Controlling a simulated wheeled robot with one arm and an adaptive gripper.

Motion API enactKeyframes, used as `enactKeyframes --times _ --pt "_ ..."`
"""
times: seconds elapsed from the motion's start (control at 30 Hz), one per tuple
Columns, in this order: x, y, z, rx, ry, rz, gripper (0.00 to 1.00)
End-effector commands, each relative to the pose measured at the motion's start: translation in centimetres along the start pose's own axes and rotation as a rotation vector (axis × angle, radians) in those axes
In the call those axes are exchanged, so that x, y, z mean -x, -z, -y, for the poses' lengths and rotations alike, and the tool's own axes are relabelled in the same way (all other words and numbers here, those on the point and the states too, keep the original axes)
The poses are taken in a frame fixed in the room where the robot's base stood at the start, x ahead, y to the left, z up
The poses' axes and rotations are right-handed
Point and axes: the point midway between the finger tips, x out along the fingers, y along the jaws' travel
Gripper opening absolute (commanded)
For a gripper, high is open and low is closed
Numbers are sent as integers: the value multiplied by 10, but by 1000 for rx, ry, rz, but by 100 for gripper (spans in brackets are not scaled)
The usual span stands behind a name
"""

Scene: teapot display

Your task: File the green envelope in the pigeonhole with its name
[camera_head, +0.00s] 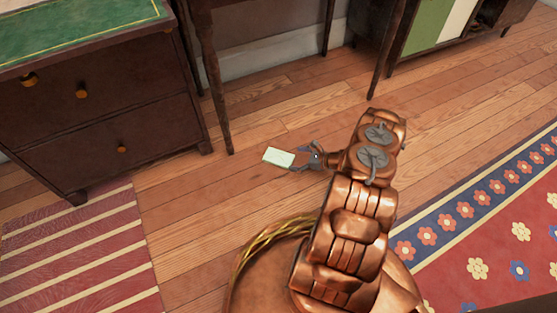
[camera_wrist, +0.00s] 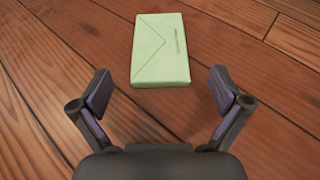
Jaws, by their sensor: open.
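The green envelope (camera_head: 279,157) is a pale green, flat, slightly thick rectangle. It lies on the wooden floor near a thin table leg. The wrist view shows the envelope (camera_wrist: 160,50) just beyond my fingertips, with a flap line and small, unreadable writing on it. My gripper (camera_head: 304,157) is low over the floor at the envelope's right end in the head view. In the wrist view my gripper (camera_wrist: 160,92) has its two fingers spread wide, with bare floor between them. No pigeonhole can be made out.
A dark drawer cabinet (camera_head: 105,110) with a green top stands at the left. A thin-legged table (camera_head: 212,75) stands behind the envelope. A striped rug (camera_head: 80,255) lies at the lower left, a flowered rug (camera_head: 495,230) at the right. Floor around the envelope is clear.

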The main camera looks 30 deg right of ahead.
Motion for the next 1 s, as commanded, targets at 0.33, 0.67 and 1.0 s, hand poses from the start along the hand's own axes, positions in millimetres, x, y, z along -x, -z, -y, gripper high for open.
enactKeyframes --times 0.33,0.67,1.0 --pt "-32 5 -2 -1 -2 0 100" --pt "-54 1 -1 -1 0 1 100" --pt "-54 1 -1 -1 0 0 86"
